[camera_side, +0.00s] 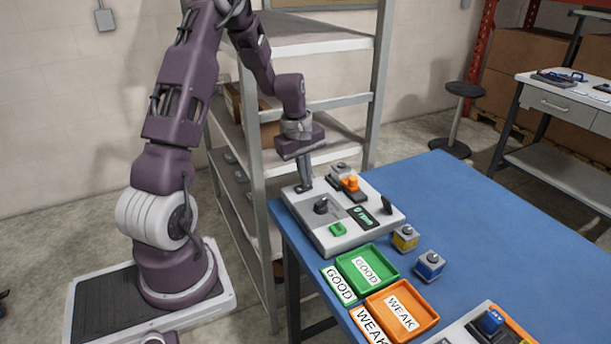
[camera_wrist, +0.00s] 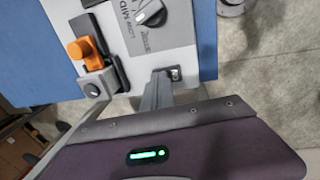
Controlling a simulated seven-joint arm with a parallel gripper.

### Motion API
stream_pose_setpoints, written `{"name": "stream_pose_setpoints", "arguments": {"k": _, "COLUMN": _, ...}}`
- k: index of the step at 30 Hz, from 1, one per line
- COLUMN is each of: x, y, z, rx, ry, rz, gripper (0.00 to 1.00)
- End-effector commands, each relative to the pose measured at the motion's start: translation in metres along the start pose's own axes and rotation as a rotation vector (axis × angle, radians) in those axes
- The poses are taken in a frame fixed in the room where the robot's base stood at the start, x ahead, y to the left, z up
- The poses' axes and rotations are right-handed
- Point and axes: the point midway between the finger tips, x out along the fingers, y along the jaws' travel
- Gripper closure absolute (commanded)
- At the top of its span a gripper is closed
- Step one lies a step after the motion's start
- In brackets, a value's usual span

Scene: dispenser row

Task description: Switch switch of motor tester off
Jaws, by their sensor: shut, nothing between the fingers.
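The motor tester (camera_side: 313,224) is a pale box on the blue table, with a black knob (camera_side: 321,206), a green rpm display (camera_side: 363,217), a green button (camera_side: 338,229) and an orange clamp (camera_side: 350,184). In the wrist view, a small switch (camera_wrist: 176,73) on a dark plate sits at the tester's edge. My gripper (camera_side: 306,186) is shut and empty, pointing down at the tester's back left corner. Its fingertips (camera_wrist: 162,75) are right beside the switch; I cannot tell whether they touch. The switch's position is too small to tell, and the side view hides it behind the fingers.
A green GOOD tray (camera_side: 391,259) and an orange WEAK tray (camera_side: 431,319) lie in front of the tester. A metal shelf (camera_side: 257,180) stands close behind my gripper.

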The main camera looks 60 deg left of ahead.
Motion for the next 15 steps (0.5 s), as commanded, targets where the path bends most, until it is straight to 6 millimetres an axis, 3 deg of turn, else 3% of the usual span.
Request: {"name": "stream_pose_setpoints", "arguments": {"k": 15, "x": 0.011, "y": 0.001, "z": 0.001, "rx": -0.001, "ry": -0.004, "rz": -0.106, "gripper": 1.0}}
